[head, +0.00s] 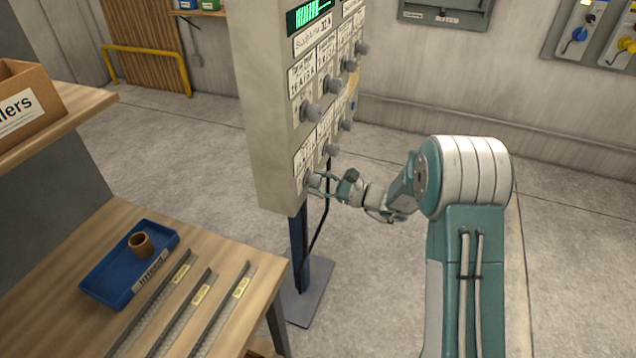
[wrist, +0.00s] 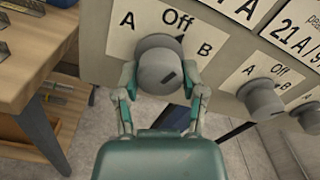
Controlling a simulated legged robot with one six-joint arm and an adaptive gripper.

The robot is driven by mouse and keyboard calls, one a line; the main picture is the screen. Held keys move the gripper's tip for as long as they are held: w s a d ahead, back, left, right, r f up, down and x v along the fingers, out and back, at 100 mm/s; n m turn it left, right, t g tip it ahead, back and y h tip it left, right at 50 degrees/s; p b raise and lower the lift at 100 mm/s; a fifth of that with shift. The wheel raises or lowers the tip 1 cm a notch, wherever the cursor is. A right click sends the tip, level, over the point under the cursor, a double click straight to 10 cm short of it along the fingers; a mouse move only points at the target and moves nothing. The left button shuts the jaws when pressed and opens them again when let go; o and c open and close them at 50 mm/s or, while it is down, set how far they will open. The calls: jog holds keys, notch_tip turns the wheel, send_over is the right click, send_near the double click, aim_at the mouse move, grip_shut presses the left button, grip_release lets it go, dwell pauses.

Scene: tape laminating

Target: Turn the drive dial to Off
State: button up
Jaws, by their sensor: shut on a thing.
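A grey round dial (wrist: 158,62) sits on the lower front of the control cabinet (head: 262,110), below a white label (wrist: 122,32) marked A, Off and B. Off is at the top, A left and B right. My gripper (wrist: 160,78) is shut on this dial, one finger on each side. In the head view my gripper (head: 318,184) reaches the lowest, nearest dial from the right. A dark mark shows on the knob's face, but I cannot tell surely which position it points to. The dial's name is not readable.
A neighbouring dial (wrist: 262,98) with its own A, Off, B label stands close to the right. More dials (head: 312,112) fill the panel above. A workbench (head: 215,235) with a blue tray (head: 112,290) stands left. The floor at right is clear.

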jog(key=shift+n, duration=1.7)
jog(key=o, duration=1.2)
jog(key=shift+c, duration=0.2)
jog(key=v, duration=1.2)
jog(key=shift+f, duration=0.2)
jog(key=shift+w, duration=0.1)
